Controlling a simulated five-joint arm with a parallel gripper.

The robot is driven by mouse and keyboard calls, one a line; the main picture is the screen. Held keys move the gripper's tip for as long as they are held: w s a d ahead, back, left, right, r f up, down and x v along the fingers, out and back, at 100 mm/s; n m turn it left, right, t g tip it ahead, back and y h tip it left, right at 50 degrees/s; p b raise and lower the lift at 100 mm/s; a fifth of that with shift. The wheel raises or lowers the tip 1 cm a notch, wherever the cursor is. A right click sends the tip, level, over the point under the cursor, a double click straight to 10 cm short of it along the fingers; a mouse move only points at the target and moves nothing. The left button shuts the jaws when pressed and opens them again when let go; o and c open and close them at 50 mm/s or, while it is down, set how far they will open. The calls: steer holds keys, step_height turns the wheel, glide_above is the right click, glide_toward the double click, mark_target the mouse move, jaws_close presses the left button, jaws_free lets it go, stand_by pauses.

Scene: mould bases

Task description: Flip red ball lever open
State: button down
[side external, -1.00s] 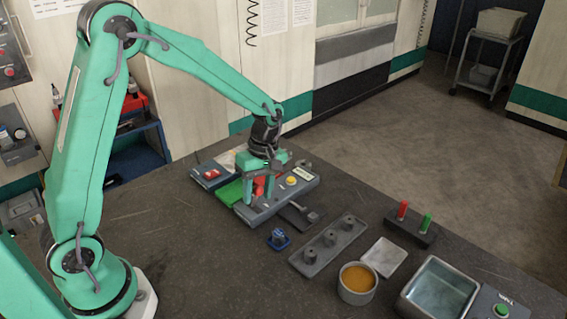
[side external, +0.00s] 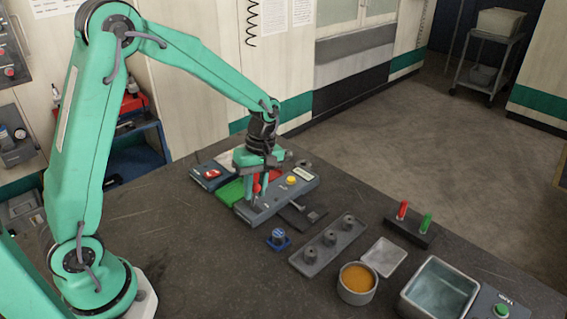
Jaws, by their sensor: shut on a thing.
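My gripper (side external: 258,198) is at the left part of a grey control panel (side external: 285,204) on the dark table. It points down, and its jaws are shut on the red ball lever (side external: 257,184), which shows as a small red piece between the fingers. The fingers hide most of the lever, so its exact tilt cannot be told.
A green block (side external: 231,192) and a dark box with a red button (side external: 211,174) lie left of the panel. A blue-based knob (side external: 278,239), a grey peg plate (side external: 328,245), an orange-filled cup (side external: 357,282) and a metal tray (side external: 440,290) stand nearer. The front-left table is clear.

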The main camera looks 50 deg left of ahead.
steer(key=shift+s+a, duration=0.1)
steer(key=shift+a, duration=1.4)
steer(key=shift+a+f, duration=0.15)
steer(key=shift+a, duration=0.4)
steer(key=shift+a+f, duration=0.15)
steer(key=shift+a, duration=0.4)
steer(key=shift+s+f, duration=0.1)
steer(key=c, duration=1.3)
jaws_free()
steer(key=shift+r, duration=0.2)
